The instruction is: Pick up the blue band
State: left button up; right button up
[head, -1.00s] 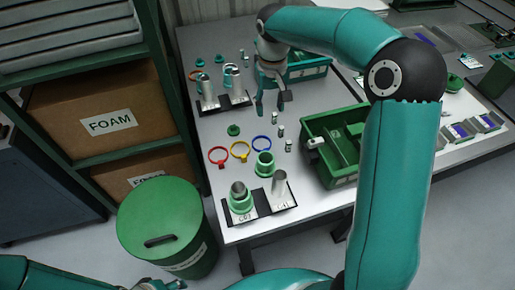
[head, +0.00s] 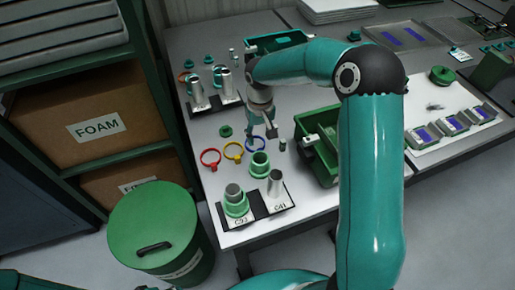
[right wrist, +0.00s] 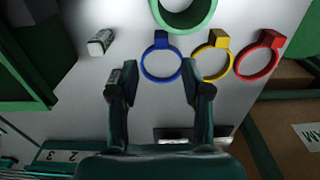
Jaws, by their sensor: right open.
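The blue band (head: 257,146) is a thin ring with a small block, lying on the white table. It also shows in the right wrist view (right wrist: 146,72), flat, just beyond my fingertips. My right gripper (head: 260,132) is open and empty above the table by the blue band; in the right wrist view its two fingers (right wrist: 160,82) stand apart, one on each side of the ring's near part. In the head view the gripper hides part of the ring. I cannot tell the height of the fingertips above the table. My left gripper is not clearly in view.
A yellow band (head: 233,151) and a red band (head: 210,159) lie left of the blue one. A green ring part (head: 259,165) stands close in front. A green bin (head: 318,160) is to the right. Metal cylinders on black stands are in front and behind.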

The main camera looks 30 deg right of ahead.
jog(key=f, duration=0.5)
jog(key=shift+s+a+f, duration=0.1)
jog(key=shift+s+a, duration=0.1)
jog(key=c, duration=0.9)
